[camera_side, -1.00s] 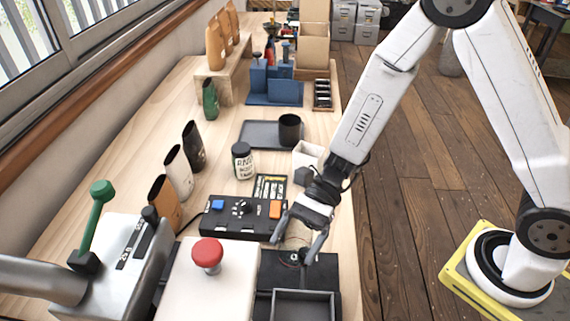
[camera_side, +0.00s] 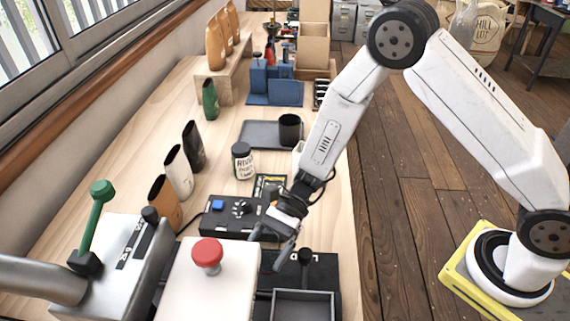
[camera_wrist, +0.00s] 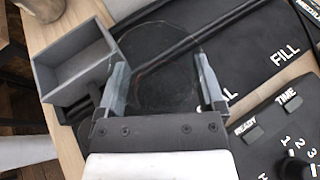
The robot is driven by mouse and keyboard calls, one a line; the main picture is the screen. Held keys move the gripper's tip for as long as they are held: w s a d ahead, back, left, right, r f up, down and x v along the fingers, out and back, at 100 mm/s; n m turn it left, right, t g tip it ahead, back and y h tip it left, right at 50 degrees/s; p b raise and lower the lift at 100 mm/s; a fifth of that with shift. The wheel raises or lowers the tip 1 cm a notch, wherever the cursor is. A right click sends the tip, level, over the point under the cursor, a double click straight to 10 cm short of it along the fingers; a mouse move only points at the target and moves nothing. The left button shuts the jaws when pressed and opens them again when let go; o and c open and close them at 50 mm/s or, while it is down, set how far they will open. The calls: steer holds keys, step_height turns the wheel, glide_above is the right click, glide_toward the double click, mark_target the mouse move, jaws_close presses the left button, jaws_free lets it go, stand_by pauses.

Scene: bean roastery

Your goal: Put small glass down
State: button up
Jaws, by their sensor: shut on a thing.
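A small clear glass (camera_wrist: 165,75) shows between the fingers in the wrist view, its round outline faint against the black mat behind it. My gripper (camera_wrist: 163,92) is shut on it, one finger at each side. The glass is hard to make out there. The black mat (camera_wrist: 275,38) carries the white word FILL, and another word is partly hidden by a finger. I cannot tell whether the glass touches the mat.
A grey open tray (camera_wrist: 75,62) stands close to the fingers; it also shows in the side view (camera_side: 303,293). A black knobbed lever (camera_side: 305,257) stands behind it. The control box (camera_side: 228,222) and red button (camera_side: 207,252) are close by. A dark cup (camera_side: 289,128) stands farther back.

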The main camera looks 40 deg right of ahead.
mark_target(273, 250)
steer(key=shift+w+a+f, duration=0.1)
steer(key=shift+w+f, duration=0.1)
steer(key=shift+f, duration=1.55)
steer(key=shift+s+f, duration=0.1)
steer(key=shift+f, duration=0.35)
